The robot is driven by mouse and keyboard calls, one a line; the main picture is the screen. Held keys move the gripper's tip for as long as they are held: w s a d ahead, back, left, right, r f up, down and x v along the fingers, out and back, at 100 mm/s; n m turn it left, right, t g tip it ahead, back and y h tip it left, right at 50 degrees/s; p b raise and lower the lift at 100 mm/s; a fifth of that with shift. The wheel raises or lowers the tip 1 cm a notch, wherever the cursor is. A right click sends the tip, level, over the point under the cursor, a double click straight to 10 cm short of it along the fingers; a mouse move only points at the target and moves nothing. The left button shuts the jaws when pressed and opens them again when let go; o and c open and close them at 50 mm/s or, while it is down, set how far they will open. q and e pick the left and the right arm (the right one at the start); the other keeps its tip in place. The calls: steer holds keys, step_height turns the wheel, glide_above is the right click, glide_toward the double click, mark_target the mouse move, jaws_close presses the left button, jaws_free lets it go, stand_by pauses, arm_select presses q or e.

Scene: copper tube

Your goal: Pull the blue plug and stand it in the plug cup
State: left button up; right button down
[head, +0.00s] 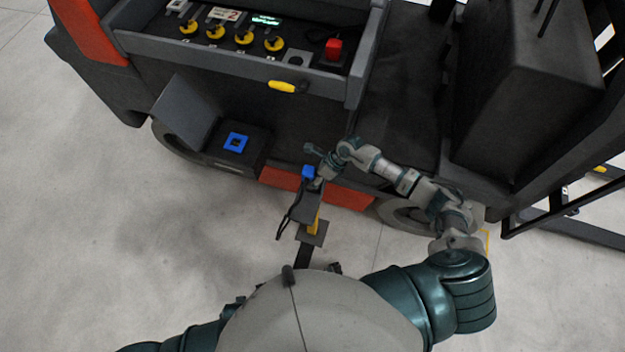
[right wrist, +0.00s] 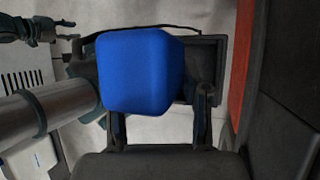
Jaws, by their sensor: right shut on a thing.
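The blue plug (head: 308,171) is at my right gripper (head: 316,182). In the right wrist view the plug (right wrist: 143,72) fills the middle, a rounded blue block, with my right gripper (right wrist: 158,125) shut on it. Beneath it is a dark rectangular holder (right wrist: 206,62), shown in the head view as a dark box (head: 307,206) on a yellow post. I cannot tell whether the plug touches it. A blue square rim (head: 235,142) with a dark centre lies on a black box at the vehicle's side; which part is the plug cup is unclear.
A grey raised panel (head: 186,112) stands beside the blue rim. The vehicle's control panel has several yellow knobs, a red button (head: 333,48) and a yellow handle (head: 287,87). A black cable (head: 281,222) loops left of the post. The floor at left is clear.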

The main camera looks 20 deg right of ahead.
steer(key=shift+d, duration=0.25)
steer(key=shift+d+f, duration=0.25)
steer(key=shift+d, duration=0.05)
steer(key=shift+a+f+b, duration=0.3)
steer(key=shift+a+b, duration=0.05)
steer(key=shift+b, duration=0.05)
arm_select(q)
steer(key=shift+s+f, duration=0.2)
steer(key=shift+f, duration=0.3)
arm_select(e)
steer(key=shift+f, duration=0.1)
arm_select(q)
steer(key=shift+d+f, duration=0.1)
steer(key=shift+f, duration=0.05)
arm_select(e)
steer(key=shift+f, duration=0.15)
steer(key=c, duration=0.7)
jaws_free()
steer(key=shift+d, duration=0.1)
arm_select(q)
steer(key=shift+d, duration=0.2)
arm_select(e)
steer(key=shift+o, duration=1.3)
steer(key=shift+d, duration=0.15)
